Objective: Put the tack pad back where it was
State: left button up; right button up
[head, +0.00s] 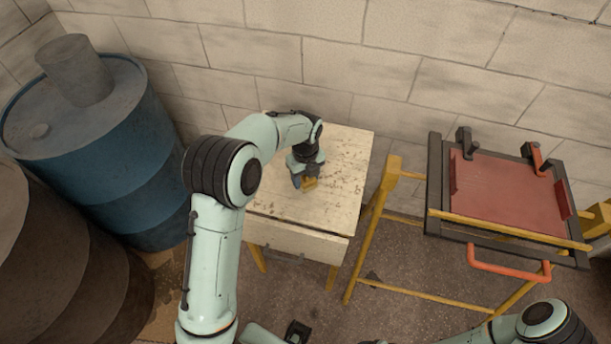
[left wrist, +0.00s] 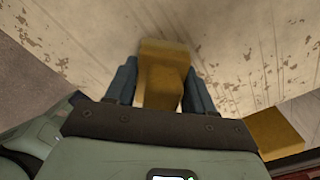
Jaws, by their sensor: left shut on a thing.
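The tack pad (left wrist: 164,62) is a small yellow-brown block. It sits between the two blue fingers of my left gripper (left wrist: 163,85), which is shut on it. I cannot tell whether the pad touches the tabletop.
A yellow stand (head: 392,185) with a dark frame and red panel (head: 510,195) stands right of the table. A blue drum (head: 110,150) and a brown drum (head: 60,260) stand at the left. A block wall (head: 400,60) runs behind. The tabletop around the pad is clear.

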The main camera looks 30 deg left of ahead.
pick_arm(q)
jog(key=shift+f, duration=0.1)
jog(key=shift+f, duration=0.15)
jog(key=o, duration=1)
pick_arm(e)
jog(key=shift+f, duration=0.1)
pick_arm(q)
notch_tip(320, 180, up, 12)
jog(key=shift+r+p, duration=0.25)
jog(key=shift+p, duration=0.35)
pick_arm(e)
jog(key=shift+w+r, duration=0.5)
jog(key=shift+r, duration=0.4)
jog(key=shift+s, duration=0.1)
